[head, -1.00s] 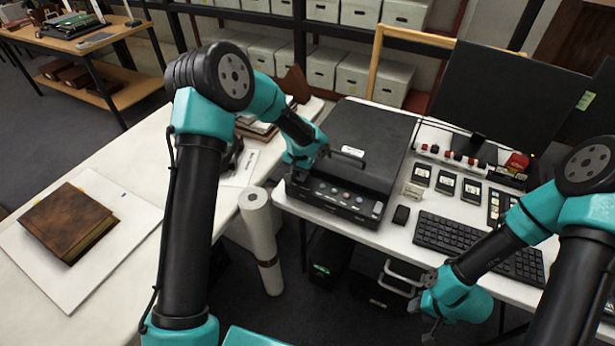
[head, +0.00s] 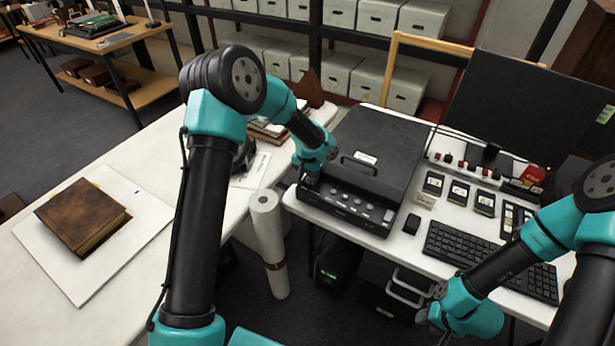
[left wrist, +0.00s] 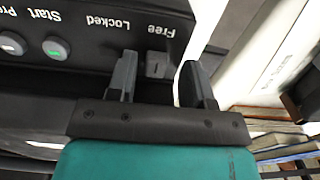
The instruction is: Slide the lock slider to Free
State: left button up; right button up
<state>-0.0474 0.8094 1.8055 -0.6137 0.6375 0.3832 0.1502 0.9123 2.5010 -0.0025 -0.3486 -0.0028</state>
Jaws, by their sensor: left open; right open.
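The lock slider (left wrist: 157,64) is a small grey tab on the dark front panel of the scanner (left wrist: 60,78). In the left wrist view it stands by the printed word Free, with Locked printed to its left. My left gripper (left wrist: 158,76) is open, one finger on each side of the slider, with visible gaps; I cannot tell whether either touches. In the head view my left gripper (head: 309,178) is at the left front end of the scanner (head: 378,160) and hides the slider. My right gripper (head: 428,318) is open, in front of the desk, far from the scanner.
Round buttons (left wrist: 55,48) sit on the panel left of the slider. A keyboard (head: 490,258), black mouse (head: 412,223) and monitor (head: 525,100) are right of the scanner. A paper roll (head: 268,235) stands by the desk's left edge. A brown book (head: 83,215) lies on the left table.

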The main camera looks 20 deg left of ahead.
pick_arm(q)
notch_tip(320, 180, up, 17)
dwell(0.6)
jog(key=shift+r, duration=0.1)
jog(key=h, duration=0.2)
send_over(308, 178)
jog(key=s+d, duration=0.1)
jog(key=s, duration=0.4)
jog(key=f, duration=1.1)
jog(key=shift+w+d+f, duration=0.15)
jog(key=shift+w+f, duration=0.1)
jog(key=shift+f, duration=0.05)
jog(key=s+f+n+h, duration=0.1)
jog(key=s+f+n, duration=0.1)
jog(key=s+f, duration=0.8)
jog(key=s+f+n, duration=0.1)
jog(key=s+f, duration=0.8)
jog(key=s, duration=0.6)
jog(key=shift+d+f+n+t+h, duration=0.15)
jog(key=shift+f+n+t+h, duration=0.2)
jog(key=shift+n+t+h, duration=0.05)
